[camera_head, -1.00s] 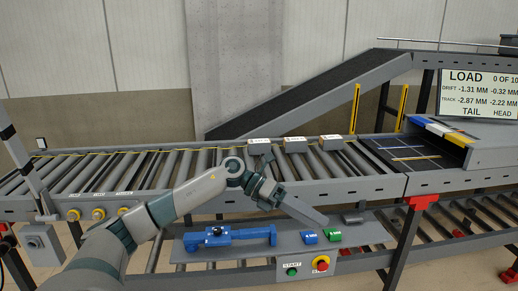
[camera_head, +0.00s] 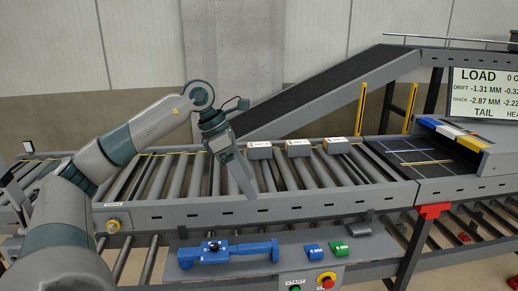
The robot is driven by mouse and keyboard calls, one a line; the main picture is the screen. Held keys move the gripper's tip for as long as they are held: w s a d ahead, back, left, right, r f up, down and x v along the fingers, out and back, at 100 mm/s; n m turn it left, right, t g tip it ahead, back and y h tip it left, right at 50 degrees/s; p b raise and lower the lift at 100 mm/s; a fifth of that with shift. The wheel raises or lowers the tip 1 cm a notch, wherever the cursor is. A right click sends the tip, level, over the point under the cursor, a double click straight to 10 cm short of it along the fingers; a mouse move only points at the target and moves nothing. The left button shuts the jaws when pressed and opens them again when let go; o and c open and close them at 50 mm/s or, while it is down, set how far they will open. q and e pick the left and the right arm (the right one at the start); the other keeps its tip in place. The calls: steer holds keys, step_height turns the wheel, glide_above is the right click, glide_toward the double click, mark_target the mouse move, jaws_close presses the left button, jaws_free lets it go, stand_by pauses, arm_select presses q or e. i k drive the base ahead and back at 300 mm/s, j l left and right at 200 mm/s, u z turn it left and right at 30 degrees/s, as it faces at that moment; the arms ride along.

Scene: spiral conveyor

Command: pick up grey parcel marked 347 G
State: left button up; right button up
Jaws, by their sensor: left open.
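Three grey parcels with white labels sit in a row on the roller conveyor: a left one (camera_head: 259,152), a middle one (camera_head: 298,150) and a right one (camera_head: 336,147). The labels are too small to read for certain, so I cannot tell which is marked 347 G. My left gripper (camera_head: 248,194) is open and empty, pointing down over the rollers, left of and nearer than the left parcel. It appears apart from all the parcels. My right gripper is not in view.
The roller conveyor (camera_head: 290,209) has a raised front rail. A dark loading deck (camera_head: 420,158) lies to its right, and an inclined belt (camera_head: 320,95) rises behind. A blue tool (camera_head: 226,250) and blue and green blocks lie on the lower shelf. The rollers left of the parcels are clear.

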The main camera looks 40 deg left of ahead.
mark_target(257, 151)
steer(key=i+j, duration=0.3)
steer(key=j, duration=0.15)
steer(key=i+j, duration=0.3)
steer(key=j, duration=0.15)
steer(key=i+j, duration=0.3)
steer(key=j, duration=0.15)
steer(key=i+j, duration=0.3)
steer(key=j, duration=0.15)
